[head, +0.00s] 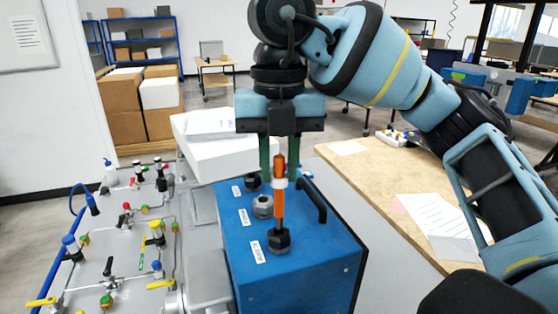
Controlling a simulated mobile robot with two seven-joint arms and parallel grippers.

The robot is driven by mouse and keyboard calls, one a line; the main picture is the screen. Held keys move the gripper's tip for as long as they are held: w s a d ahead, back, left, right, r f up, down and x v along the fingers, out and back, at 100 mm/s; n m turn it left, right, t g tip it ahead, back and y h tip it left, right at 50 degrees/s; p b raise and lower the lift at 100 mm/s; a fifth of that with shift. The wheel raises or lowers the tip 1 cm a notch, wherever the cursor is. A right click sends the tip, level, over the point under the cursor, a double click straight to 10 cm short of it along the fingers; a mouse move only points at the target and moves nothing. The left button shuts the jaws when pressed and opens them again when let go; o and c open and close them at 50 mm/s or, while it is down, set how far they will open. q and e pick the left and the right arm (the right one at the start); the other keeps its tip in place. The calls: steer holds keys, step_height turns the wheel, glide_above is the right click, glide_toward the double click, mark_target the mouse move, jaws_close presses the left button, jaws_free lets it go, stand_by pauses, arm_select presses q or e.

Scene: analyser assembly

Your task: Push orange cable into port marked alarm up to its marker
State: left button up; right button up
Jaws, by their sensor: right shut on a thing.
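The orange cable (280,208) stands upright over the blue analyser box (290,282). Its lower end meets the dark front port (279,241); how deep it sits cannot be told. A white marker band (278,184) on the cable is well above that port. My right gripper (280,172) points down and is shut on the cable around the band's height. A white label (257,252) lies beside the front port, its print too small to read surely. A middle port (263,207) and a back port (252,182) are empty, each with a label. My left gripper is out of view.
A black handle (314,200) rises from the box's right side. A panel with valves and tubes (118,262) is at left. White boxes (222,157) stand behind the box. A wooden table (400,195) with papers is at right.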

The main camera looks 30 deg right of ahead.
mark_target(279, 215)
steer(key=shift+f, duration=0.3)
steer(key=shift+f, duration=3.85)
steer(key=shift+f+b, duration=0.1)
steer(key=shift+b, duration=0.2)
steer(key=o, duration=1)
steer(key=shift+r+p, duration=0.3)
steer(key=shift+r, duration=3.2)
